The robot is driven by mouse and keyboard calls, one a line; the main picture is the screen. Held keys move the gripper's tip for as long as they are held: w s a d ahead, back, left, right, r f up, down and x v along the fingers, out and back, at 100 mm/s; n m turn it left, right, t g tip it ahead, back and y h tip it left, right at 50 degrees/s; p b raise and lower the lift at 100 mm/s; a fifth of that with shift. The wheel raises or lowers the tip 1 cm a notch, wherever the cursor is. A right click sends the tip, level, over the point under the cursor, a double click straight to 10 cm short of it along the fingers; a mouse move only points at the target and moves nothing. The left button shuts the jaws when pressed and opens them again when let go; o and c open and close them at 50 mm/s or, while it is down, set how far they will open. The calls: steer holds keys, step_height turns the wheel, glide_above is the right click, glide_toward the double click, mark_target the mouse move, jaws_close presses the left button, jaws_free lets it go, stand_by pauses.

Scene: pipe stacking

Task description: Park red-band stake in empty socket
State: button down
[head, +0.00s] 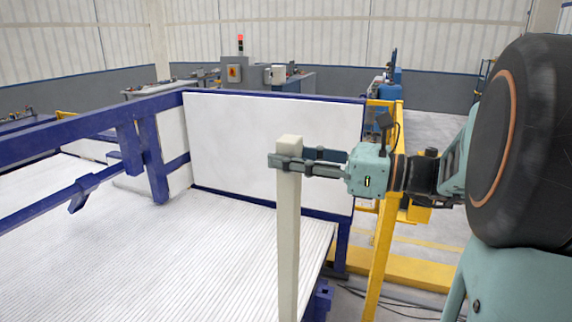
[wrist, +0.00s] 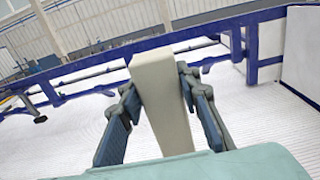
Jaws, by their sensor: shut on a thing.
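A pale, square-section stake (head: 288,230) stands upright in the head view, and its lower end runs out of the frame. My gripper (head: 280,162) is shut on it just below its top end. In the wrist view the stake (wrist: 162,105) lies between the two blue-padded fingers of my gripper (wrist: 160,110). No red band shows on the visible part of the stake. No socket can be made out in either view.
A blue-framed rack with a white ribbed bed (head: 150,255) lies to the left and behind the stake. A white end panel (head: 270,140) stands behind my gripper. A yellow post (head: 382,250) stands at the right. A grey control box (head: 235,72) is farther back.

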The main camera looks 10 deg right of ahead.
steer(key=shift+r, duration=5.2)
